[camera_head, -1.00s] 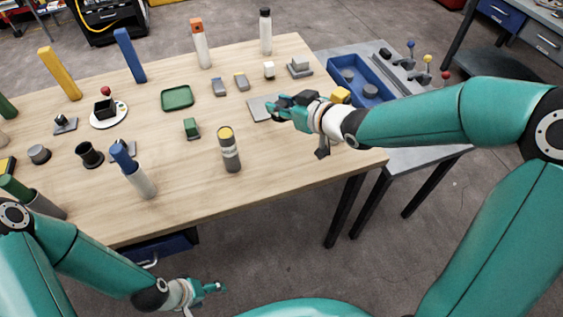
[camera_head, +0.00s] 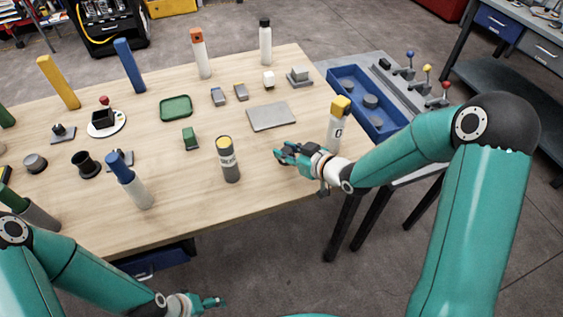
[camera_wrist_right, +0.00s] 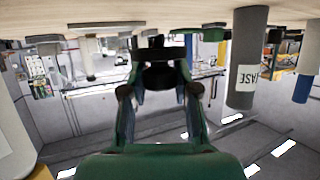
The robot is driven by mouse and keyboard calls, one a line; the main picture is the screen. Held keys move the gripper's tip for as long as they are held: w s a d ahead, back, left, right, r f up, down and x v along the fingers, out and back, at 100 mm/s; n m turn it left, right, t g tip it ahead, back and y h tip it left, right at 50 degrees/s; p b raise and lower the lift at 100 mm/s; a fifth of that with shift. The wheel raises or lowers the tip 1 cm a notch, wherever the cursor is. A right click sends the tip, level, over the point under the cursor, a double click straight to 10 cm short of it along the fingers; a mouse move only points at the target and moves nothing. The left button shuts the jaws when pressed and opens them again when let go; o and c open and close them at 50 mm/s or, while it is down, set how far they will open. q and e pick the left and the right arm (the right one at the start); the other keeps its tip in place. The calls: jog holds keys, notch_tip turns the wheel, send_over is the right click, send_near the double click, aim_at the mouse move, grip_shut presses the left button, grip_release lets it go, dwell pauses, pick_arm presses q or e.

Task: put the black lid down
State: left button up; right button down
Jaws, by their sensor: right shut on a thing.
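My right gripper (camera_head: 280,153) is shut on a small dark piece, which I take to be the black lid. In the right wrist view the black lid (camera_wrist_right: 163,75) sits between the fingertips, and the table top shows upside down at the top. In the head view the lid is mostly hidden by the fingers. The gripper is over the right front part of the wooden table (camera_head: 255,195), left of a white bottle with a yellow cap (camera_head: 338,128). My left gripper (camera_head: 212,302) is low, in front of the table; its opening is too small to judge.
A grey canister with a yellow top (camera_head: 230,160) stands left of the right gripper. A bare grey plate (camera_head: 271,116) lies behind it. A blue tray (camera_head: 387,127) is on the side bench. A black-capped white bottle (camera_head: 265,42) stands at the back. Wood between canister and plate is clear.

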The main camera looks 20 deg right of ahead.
aim_at(286, 169)
jog(key=shift+f, duration=2.25)
jog(key=c, duration=0.9)
grip_release()
jog(key=shift+o, duration=0.2)
